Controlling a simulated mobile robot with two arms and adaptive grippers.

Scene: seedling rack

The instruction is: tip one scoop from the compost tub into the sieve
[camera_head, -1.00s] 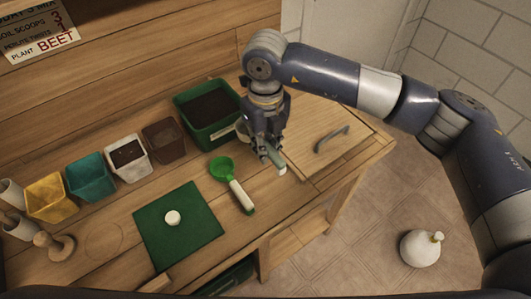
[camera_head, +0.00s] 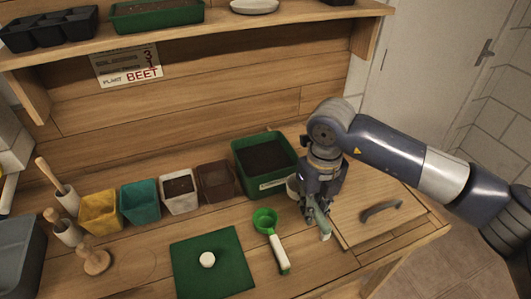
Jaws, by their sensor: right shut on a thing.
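The compost tub is a green box (camera_head: 243,180) filled with dark soil, standing at the back of the bench. My right gripper (camera_head: 321,222) points down just right of the tub, shut on a pale grey-green handle (camera_head: 325,234). The rest of that tool is largely hidden by the gripper. A pale rounded shape (camera_head: 293,187) shows between gripper and tub; I cannot tell whether it belongs to the held tool. A green round-headed tool (camera_head: 265,217) with a white handle lies on the bench in front of the tub; I cannot tell if it is the sieve. My left gripper is not in view.
Brown (camera_head: 215,182), white (camera_head: 180,192), teal (camera_head: 140,202) and yellow (camera_head: 99,213) pots stand left of the tub. A green mat (camera_head: 213,280) bears a white knob-like piece (camera_head: 207,260). A wooden panel (camera_head: 355,220) with a dark handle lies right. A shelf (camera_head: 210,38) runs above.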

